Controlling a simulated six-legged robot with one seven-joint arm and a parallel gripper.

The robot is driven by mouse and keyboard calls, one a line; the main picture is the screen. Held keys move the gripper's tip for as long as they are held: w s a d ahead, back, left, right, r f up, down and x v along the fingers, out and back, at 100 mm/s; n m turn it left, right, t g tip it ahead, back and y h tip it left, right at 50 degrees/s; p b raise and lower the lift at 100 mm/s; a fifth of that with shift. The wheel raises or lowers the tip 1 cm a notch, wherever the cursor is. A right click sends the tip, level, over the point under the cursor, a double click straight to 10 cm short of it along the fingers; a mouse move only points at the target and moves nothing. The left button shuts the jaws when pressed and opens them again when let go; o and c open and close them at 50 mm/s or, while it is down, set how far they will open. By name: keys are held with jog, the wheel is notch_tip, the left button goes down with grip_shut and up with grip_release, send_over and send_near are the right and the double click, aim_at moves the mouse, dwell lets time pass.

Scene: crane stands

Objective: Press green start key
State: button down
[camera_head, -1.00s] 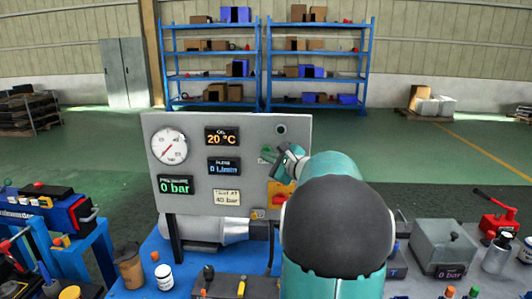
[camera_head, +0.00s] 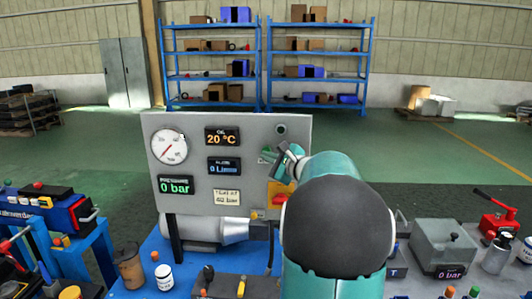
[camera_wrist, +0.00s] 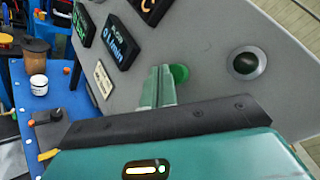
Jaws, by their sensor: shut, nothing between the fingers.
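The green start key (camera_wrist: 179,73) is a round green button on the grey panel (camera_head: 225,129). In the wrist view it shows just beyond and to the right of my fingertips. My gripper (camera_wrist: 160,72) is shut and empty, with its fingers pointing at the panel beside the key. In the head view my gripper (camera_head: 272,154) is at the panel's right side, and its fingers and my arm hide most of the key area. I cannot tell whether the fingertips touch the key.
A dark round knob (camera_wrist: 247,63) sits right of the key. The panel has a dial gauge (camera_head: 169,146) and several displays, including one reading 0 bar (camera_head: 176,185). A yellow-red switch (camera_head: 279,193) is below my gripper. A white jar (camera_head: 164,277) stands on the blue bench.

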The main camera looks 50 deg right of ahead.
jog(key=shift+w+d, duration=0.1)
dwell(0.7)
jog(key=shift+w+d, duration=0.15)
jog(key=shift+d, duration=0.1)
jog(key=shift+w+d, duration=0.35)
jog(key=shift+d, duration=0.05)
dwell(0.9)
jog(key=shift+s+a, duration=0.6)
jog(key=shift+a, duration=0.15)
jog(key=s+a, duration=0.1)
jog(key=a, duration=0.1)
jog(key=s+a, duration=0.2)
dwell(0.6)
dwell(0.7)
